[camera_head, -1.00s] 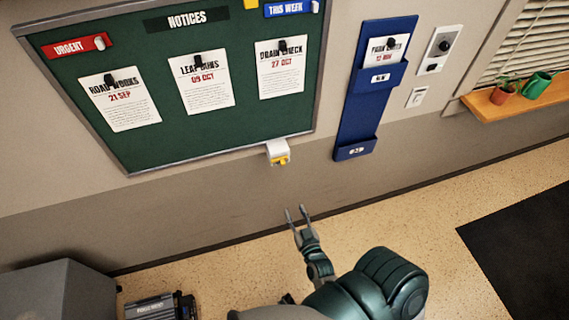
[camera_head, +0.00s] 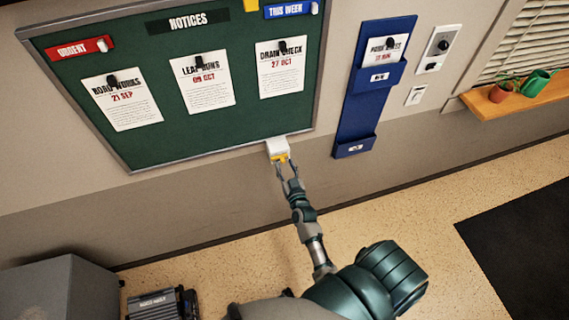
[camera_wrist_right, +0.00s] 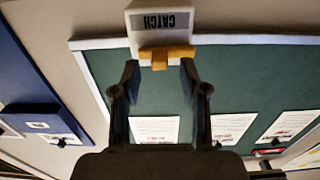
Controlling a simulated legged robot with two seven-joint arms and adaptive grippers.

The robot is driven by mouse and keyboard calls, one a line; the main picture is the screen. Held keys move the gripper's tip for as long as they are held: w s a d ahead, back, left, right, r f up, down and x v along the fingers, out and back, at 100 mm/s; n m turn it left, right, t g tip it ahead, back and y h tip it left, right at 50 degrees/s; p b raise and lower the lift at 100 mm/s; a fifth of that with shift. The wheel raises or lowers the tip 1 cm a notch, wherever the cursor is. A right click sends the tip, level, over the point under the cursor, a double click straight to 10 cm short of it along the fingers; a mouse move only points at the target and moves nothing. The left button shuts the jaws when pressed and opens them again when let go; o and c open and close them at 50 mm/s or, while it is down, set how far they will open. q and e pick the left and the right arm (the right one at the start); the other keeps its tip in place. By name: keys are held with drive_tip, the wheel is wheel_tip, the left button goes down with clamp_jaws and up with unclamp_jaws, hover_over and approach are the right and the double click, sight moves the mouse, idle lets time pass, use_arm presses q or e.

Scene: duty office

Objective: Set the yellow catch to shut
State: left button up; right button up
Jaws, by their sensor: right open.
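The yellow catch (camera_head: 280,159) is a small yellow piece on a white housing (camera_head: 277,146) at the bottom edge of the green notice board. My right gripper (camera_head: 287,171) is open and empty, just below the catch. In the wrist view its two fingertips (camera_wrist_right: 159,68) are on either side of the catch's middle tab; whether they touch it I cannot tell. My left gripper is not in view.
The notice board (camera_head: 215,130) with pinned sheets hangs above. A blue wall holder (camera_head: 355,125) is to the right of the catch. A grey cabinet (camera_head: 45,290) and a dark box (camera_head: 160,303) stand at lower left. The wall below the catch is clear.

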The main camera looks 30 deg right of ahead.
drive_tip(key=shift+w+d, duration=0.2)
drive_tip(key=shift+w, duration=0.4)
clamp_jaws()
